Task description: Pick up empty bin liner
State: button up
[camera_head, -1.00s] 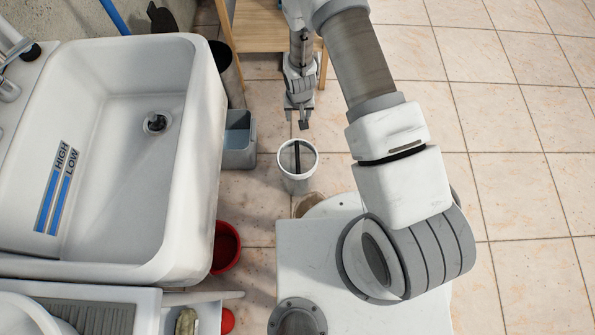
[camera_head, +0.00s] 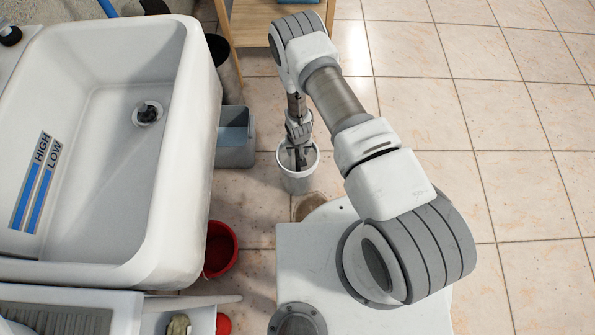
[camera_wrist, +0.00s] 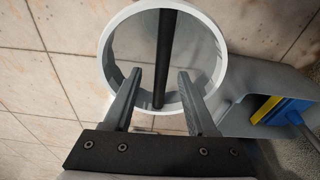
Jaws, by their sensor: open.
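The bin liner (camera_head: 299,182) is a white round pail standing upright on the tiled floor. A dark bar runs across its open top, and the bar (camera_wrist: 167,50) is plain in the wrist view inside the white rim (camera_wrist: 107,40). I see only grey inner wall and no contents. My gripper (camera_head: 299,160) points down over the pail's mouth, partly hiding it. In the wrist view my gripper (camera_wrist: 158,80) is open, with one finger on each side of the bar, apart from it. I cannot tell how deep the fingertips are.
A grey tub (camera_head: 236,150) stands close left of the pail, with a blue and yellow item (camera_wrist: 283,108) in it. A white sink (camera_head: 185,190), a dark bin (camera_head: 223,70) and a red bucket (camera_head: 220,248) line the left. A wooden stand (camera_head: 250,25) is behind. Right floor is clear.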

notch_tip(320, 180, down, 6)
jog(key=shift+a+r+b, duration=0.1)
jog(key=shift+r+b, duration=0.15)
jog(key=shift+b, duration=0.95)
jog(key=shift+w+f, duration=0.15)
jog(key=shift+f, duration=0.2)
jog(key=shift+c, duration=0.3)
grip_shut()
